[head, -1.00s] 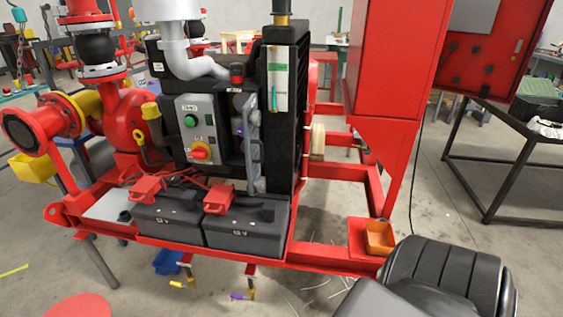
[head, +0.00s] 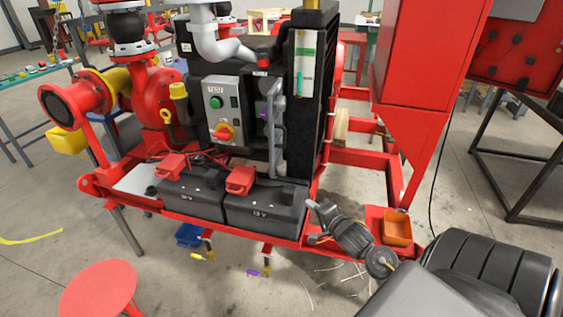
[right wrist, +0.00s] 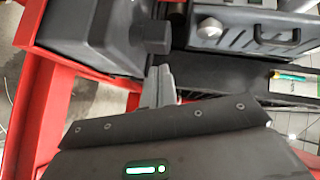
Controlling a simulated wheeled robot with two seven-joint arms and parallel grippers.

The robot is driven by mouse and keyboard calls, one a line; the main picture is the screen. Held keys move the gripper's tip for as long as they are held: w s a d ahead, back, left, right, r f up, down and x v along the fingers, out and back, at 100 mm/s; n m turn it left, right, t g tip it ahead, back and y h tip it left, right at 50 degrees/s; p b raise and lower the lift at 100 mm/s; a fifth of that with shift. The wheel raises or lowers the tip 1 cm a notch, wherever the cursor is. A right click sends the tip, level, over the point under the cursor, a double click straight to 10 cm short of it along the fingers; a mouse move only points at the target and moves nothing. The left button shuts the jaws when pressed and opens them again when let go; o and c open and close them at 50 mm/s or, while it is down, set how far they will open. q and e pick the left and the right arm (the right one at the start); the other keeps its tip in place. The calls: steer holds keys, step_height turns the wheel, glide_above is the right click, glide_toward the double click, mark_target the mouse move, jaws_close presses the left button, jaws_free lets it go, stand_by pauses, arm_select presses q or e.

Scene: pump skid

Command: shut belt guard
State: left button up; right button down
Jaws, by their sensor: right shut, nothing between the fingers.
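The belt guard (head: 277,135) is a thin grey panel, seen nearly edge-on beside the control box. It stands swung out from the black engine housing, with part of the belt space (head: 261,112) visible to its left. In the right wrist view, what looks like the guard (right wrist: 255,38) is a grey face with slots and a dark handle. My right gripper (head: 312,205) is shut and empty, at the right end of the front battery, below and right of the guard and apart from it. Its fingers show in the wrist view (right wrist: 160,82). My left gripper is out of view.
Two black batteries (head: 262,208) with red terminal covers sit on the red skid frame below the guard. The control box (head: 222,112) is left of the guard. A red cabinet (head: 425,60) stands right. An orange tray (head: 397,228) lies near my right arm. A red stool (head: 98,288) is front left.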

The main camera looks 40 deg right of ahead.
step_height(320, 180, up, 12)
steer(key=a+r+m+t, duration=0.1)
steer(key=m+t, duration=0.1)
steer(key=p, duration=0.1)
glide_toward(274, 151)
steer(key=w+d, duration=0.2)
steer(key=d, duration=0.2)
steer(key=w+a, duration=0.1)
steer(key=w+a+p, duration=0.1)
steer(key=w, duration=0.1)
steer(key=shift+f+t, duration=0.3)
steer(key=shift+f, duration=0.05)
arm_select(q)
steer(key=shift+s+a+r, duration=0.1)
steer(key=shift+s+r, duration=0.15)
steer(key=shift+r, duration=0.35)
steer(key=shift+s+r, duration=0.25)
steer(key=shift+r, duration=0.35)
arm_select(e)
steer(key=shift+w+a, duration=0.4)
